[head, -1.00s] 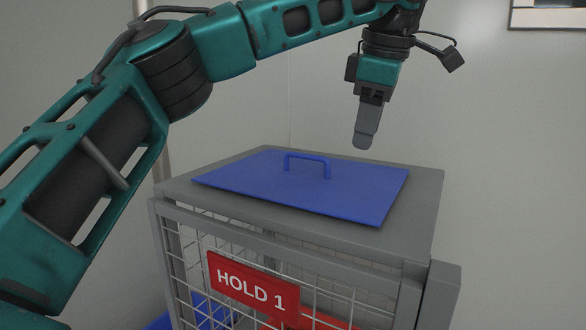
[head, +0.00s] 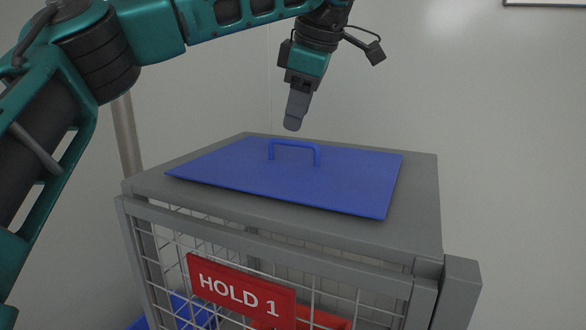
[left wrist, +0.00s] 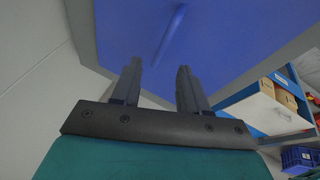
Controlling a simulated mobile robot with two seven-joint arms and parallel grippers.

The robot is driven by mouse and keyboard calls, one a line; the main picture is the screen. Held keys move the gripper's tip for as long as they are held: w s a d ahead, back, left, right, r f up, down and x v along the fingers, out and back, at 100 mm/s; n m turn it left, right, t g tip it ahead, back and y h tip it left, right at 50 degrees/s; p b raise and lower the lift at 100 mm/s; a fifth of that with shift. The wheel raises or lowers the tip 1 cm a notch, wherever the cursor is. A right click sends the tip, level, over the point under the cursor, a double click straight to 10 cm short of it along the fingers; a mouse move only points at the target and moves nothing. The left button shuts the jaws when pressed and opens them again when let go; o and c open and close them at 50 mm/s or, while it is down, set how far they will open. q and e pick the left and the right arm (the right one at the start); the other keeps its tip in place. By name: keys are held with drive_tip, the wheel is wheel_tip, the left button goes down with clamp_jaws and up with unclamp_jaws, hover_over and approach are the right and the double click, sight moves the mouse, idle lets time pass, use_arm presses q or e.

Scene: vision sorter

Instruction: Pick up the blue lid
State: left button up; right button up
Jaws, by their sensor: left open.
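The blue lid (head: 345,182) is a flat square panel with a raised blue bar handle (head: 294,145). It lies on the grey top of a wire cage. My left gripper (head: 292,124) hangs just above the handle and does not touch it. In the left wrist view my left gripper (left wrist: 158,80) shows two separated fingers, open and empty. The blue lid (left wrist: 225,40) fills the upper part of that view, with its handle (left wrist: 170,35) as a ridge ahead of the fingers. My right gripper is in neither view.
The grey cage (head: 415,225) has mesh sides and a red "HOLD 1" sign (head: 240,288). Red and blue items lie partly seen inside. A grey pole (head: 125,140) stands behind it at left. The left wrist view shows a shelf (left wrist: 265,105) with boxes at right.

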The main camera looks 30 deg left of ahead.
sight(295, 141)
use_arm(q)
drive_tip(key=x, duration=0.5)
drive_tip(key=shift+w+d+f, duration=0.15)
drive_tip(key=shift+d+f, duration=0.1)
drive_tip(key=shift+f, duration=0.1)
drive_tip(key=shift+c, duration=0.2)
clamp_jaws()
idle(1.0)
